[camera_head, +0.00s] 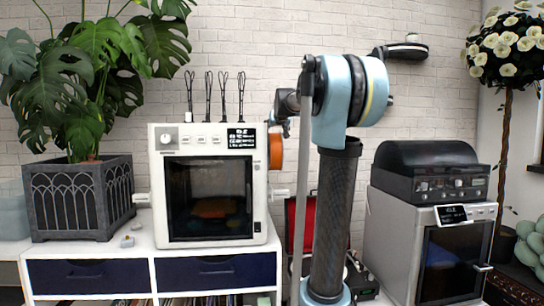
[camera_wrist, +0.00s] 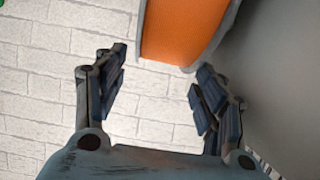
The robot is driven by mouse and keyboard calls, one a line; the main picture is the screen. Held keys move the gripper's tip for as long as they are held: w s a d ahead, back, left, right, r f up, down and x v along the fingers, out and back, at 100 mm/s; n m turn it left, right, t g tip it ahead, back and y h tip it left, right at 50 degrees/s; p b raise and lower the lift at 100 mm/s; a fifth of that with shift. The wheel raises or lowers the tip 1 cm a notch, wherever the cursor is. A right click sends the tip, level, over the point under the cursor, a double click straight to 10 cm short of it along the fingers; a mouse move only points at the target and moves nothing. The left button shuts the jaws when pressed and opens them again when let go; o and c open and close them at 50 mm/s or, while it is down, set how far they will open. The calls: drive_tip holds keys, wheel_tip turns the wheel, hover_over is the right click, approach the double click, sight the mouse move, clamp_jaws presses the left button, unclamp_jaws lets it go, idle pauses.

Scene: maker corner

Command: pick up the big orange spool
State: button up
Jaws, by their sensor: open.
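The big orange spool (camera_head: 276,150) hangs on the right side of the white printer (camera_head: 208,145), partly seen edge-on in the head view. In the wrist view the orange spool (camera_wrist: 182,32) fills the top middle, with a grey rim around it. My gripper (camera_wrist: 160,85) is open and empty, its two dark fingers spread. The spool lies ahead of the fingertips, nearer the right finger; I cannot tell if that finger touches it. In the head view my gripper (camera_head: 283,125) is small, beside the printer's upper right edge, just above the spool.
The printer stands on a white cabinet (camera_head: 207,296) with dark blue drawers. A potted plant (camera_head: 82,195) is on its left. A grey oven-like machine (camera_head: 430,240) stands on the right. A grey surface (camera_wrist: 275,70) lies close to my right finger in the wrist view.

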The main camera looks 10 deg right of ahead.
drive_tip(key=shift+x, duration=2.55)
drive_tip(key=shift+a, duration=0.15)
drive_tip(key=c, duration=1)
